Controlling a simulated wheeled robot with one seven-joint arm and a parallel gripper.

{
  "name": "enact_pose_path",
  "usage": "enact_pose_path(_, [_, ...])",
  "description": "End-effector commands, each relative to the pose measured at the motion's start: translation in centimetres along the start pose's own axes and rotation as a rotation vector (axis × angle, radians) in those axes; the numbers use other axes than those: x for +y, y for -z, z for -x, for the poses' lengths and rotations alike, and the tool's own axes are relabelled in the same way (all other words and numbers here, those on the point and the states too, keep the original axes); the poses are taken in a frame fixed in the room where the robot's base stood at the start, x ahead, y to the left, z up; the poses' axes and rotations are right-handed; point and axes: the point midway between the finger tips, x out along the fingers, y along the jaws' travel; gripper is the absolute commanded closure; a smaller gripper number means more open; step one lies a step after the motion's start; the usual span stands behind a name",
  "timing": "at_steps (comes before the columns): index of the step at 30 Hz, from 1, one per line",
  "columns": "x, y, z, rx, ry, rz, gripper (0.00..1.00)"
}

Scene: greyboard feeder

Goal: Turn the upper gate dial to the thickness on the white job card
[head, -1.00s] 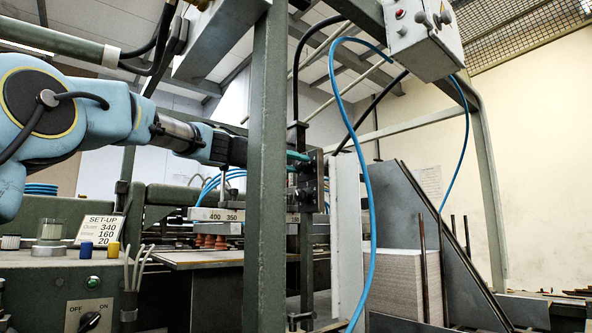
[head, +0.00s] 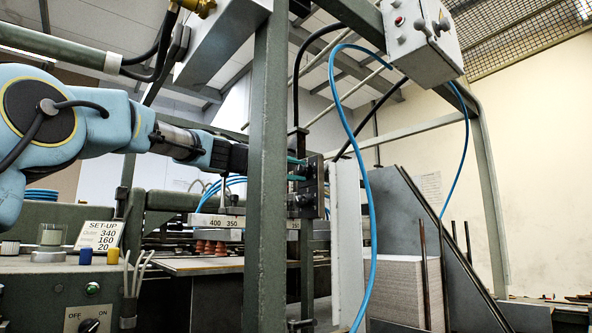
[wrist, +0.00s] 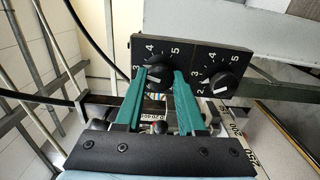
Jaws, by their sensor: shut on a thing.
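The upper gate dial (wrist: 157,74) is a black knob with a white pointer mark on a black plate with white numbers; 3, 4 and 5 show around it. My gripper (wrist: 160,82) has its teal fingers shut on this knob, one on each side. The pointer lies between the fingers, and its exact reading is hard to tell. In the head view my gripper (head: 297,166) reaches behind a green post to the gate plate. The lower gate dial (wrist: 221,81) is free. The white set-up card (head: 84,237) shows 340, 160 and 20; its small labels are unclear.
A green upright post (head: 266,180) stands in front of my wrist. A blue hose (head: 368,200) hangs just right of the gate. A stack of greyboard (head: 395,290) stands to the right. A ruler bar (head: 208,221) runs below my gripper.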

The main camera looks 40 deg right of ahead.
Motion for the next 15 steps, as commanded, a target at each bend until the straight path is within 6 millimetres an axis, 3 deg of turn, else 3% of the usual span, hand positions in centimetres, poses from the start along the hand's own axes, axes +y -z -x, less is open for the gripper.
enact_pose_path(15, [-0.02, 0.04, 0.03, 0.001, 0.002, 0.477, 1.00])
